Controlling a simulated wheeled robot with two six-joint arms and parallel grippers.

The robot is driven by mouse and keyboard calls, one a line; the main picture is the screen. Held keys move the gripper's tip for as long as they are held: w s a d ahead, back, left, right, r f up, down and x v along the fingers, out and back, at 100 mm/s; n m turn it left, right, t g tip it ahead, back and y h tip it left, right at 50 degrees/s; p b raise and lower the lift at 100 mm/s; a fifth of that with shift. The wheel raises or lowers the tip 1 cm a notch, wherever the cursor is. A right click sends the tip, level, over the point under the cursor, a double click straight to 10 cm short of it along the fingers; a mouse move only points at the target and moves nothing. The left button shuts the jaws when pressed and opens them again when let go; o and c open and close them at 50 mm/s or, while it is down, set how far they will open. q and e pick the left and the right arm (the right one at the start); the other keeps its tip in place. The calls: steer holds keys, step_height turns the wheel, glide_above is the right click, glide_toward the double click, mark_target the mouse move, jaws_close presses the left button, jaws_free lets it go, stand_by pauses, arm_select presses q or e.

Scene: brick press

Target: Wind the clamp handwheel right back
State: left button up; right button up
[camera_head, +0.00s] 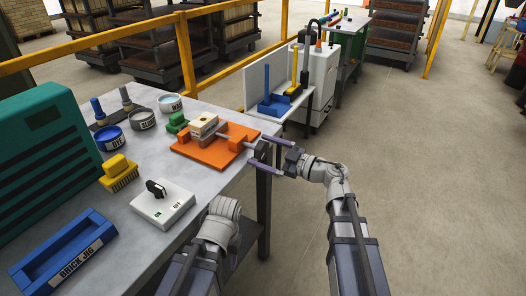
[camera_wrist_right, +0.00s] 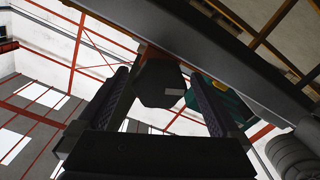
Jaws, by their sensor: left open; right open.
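The orange clamp (camera_head: 207,153) lies on the grey bench near its right edge, with a pale brick (camera_head: 203,124) between its blocks. Its screw runs to the right to the dark handwheel (camera_head: 262,148) at the bench edge. My right gripper (camera_head: 258,151) is open, with one finger on each side of the handwheel. In the right wrist view the dark handwheel (camera_wrist_right: 161,83) shows between the two spread fingers (camera_wrist_right: 163,95); I cannot tell whether they touch it.
A white switch box (camera_head: 163,207), a yellow brush (camera_head: 119,173), a blue brick jig (camera_head: 65,258), several labelled tins (camera_head: 142,119) and a teal box (camera_head: 40,150) stand on the bench. A yellow rail (camera_head: 186,55) runs behind.

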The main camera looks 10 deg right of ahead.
steer(key=v, duration=0.7)
steer(key=shift+s+d, duration=0.2)
steer(key=shift+d, duration=0.05)
steer(key=shift+c, duration=0.2)
